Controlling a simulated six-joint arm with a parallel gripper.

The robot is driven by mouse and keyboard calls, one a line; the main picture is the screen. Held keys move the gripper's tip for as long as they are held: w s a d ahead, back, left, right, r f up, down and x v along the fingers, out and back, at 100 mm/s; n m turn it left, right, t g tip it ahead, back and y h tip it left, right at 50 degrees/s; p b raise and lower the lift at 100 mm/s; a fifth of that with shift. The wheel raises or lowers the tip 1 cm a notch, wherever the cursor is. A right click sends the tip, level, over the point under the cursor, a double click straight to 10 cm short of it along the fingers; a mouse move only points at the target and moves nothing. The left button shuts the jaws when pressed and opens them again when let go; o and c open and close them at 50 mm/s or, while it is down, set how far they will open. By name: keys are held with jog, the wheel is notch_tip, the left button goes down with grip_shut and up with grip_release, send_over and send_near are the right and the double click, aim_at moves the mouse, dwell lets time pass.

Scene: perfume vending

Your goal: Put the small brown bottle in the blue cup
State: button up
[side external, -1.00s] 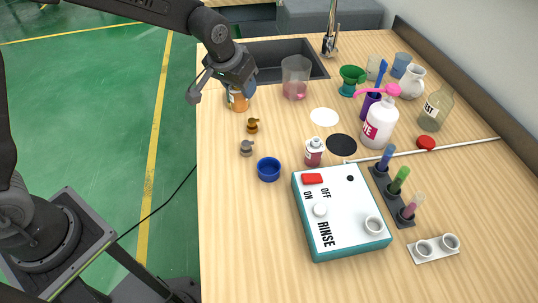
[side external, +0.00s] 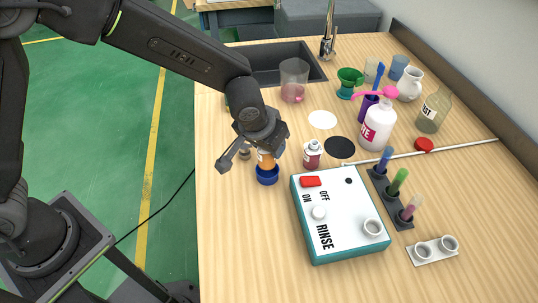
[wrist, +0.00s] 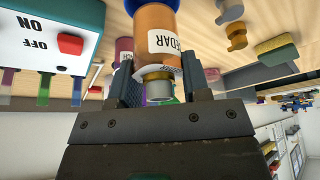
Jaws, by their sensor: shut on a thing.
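The small brown bottle (side external: 267,160) is amber with a white label reading "...DAR" and a pale cap. It stands roughly upright in my gripper (side external: 261,143), directly over the blue cup (side external: 267,178). In the wrist view my gripper (wrist: 160,80) is shut on the bottle (wrist: 155,20) near its capped end. The blue cup's rim (wrist: 150,4) shows around the bottle's bottom end. The bottom is at or inside the cup's mouth; I cannot tell whether it rests on the cup's floor.
The white and teal RINSE box (side external: 340,215) stands right of the cup. A small labelled bottle (side external: 313,154) is just behind the box. The table left of and in front of the cup is clear.

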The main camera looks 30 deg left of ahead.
aim_at(269, 157)
jog(key=shift+d+f, duration=0.1)
jog(key=shift+f, duration=1.95)
jog(key=shift+f, duration=0.2)
jog(key=o, duration=0.9)
jog(key=shift+r, duration=0.1)
jog(key=v, duration=1.2)
jog(key=shift+r, duration=0.2)
